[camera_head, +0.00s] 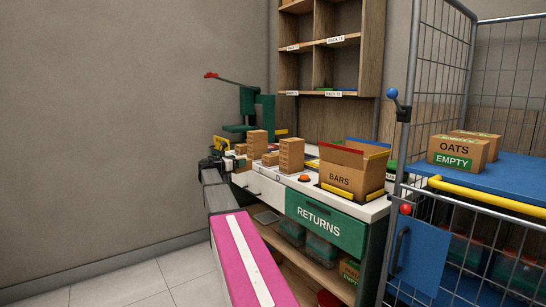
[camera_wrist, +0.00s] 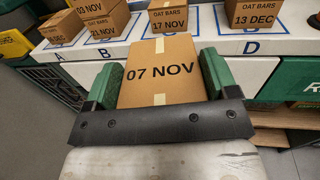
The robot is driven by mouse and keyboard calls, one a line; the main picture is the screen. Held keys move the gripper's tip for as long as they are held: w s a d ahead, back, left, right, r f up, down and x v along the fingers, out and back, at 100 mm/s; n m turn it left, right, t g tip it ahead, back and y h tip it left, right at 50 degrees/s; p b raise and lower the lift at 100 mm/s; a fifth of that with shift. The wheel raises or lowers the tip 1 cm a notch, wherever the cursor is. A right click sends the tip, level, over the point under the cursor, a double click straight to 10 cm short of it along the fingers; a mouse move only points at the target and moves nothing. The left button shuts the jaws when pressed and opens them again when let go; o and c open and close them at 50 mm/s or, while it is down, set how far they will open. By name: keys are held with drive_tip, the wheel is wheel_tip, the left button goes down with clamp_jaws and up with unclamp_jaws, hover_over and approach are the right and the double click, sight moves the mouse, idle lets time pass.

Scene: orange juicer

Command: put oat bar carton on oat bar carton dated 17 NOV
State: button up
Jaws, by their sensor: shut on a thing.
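My gripper (camera_wrist: 160,78) is shut on an oat bar carton dated 07 NOV (camera_wrist: 160,96), held between its two green pads in the wrist view. The oat bar carton dated 17 NOV (camera_wrist: 173,24) stands on the white bench just beyond the held carton, its top cut off by the frame edge. The held carton appears apart from it and nearer the camera. In the head view my gripper (camera_head: 212,164) is at the bench's left end, small and dark; the held carton is hard to make out there.
Cartons dated 21 NOV (camera_wrist: 62,27) and 03 NOV (camera_wrist: 100,14) stand left, and 13 DEC (camera_wrist: 252,14) right. Bench letters A, B and D show. A BARS box (camera_head: 338,180), red button (camera_head: 304,179), green press (camera_head: 262,110) and wire cage (camera_head: 440,60) are around.

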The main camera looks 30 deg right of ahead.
drive_tip(key=w+d+r+m+g, duration=0.1)
drive_tip(key=w+d+r+g, duration=0.1)
drive_tip(key=d+r, duration=0.7)
drive_tip(key=w+d+r+m+g, duration=0.15)
drive_tip(key=d+r, duration=0.35)
drive_tip(key=d, duration=0.7)
hover_over(270, 155)
drive_tip(key=shift+h, duration=0.3)
wheel_tip(270, 155, down, 9)
drive_tip(key=shift+d+f, duration=0.15)
drive_tip(key=shift+f, duration=0.15)
drive_tip(key=o, duration=0.9)
drive_tip(key=shift+a+n+t, duration=0.25)
drive_tip(key=shift+a, duration=0.05)
drive_tip(key=a, duration=0.7)
drive_tip(key=s+a, duration=0.1)
drive_tip(key=a, duration=0.3)
drive_tip(key=shift+a, duration=0.2)
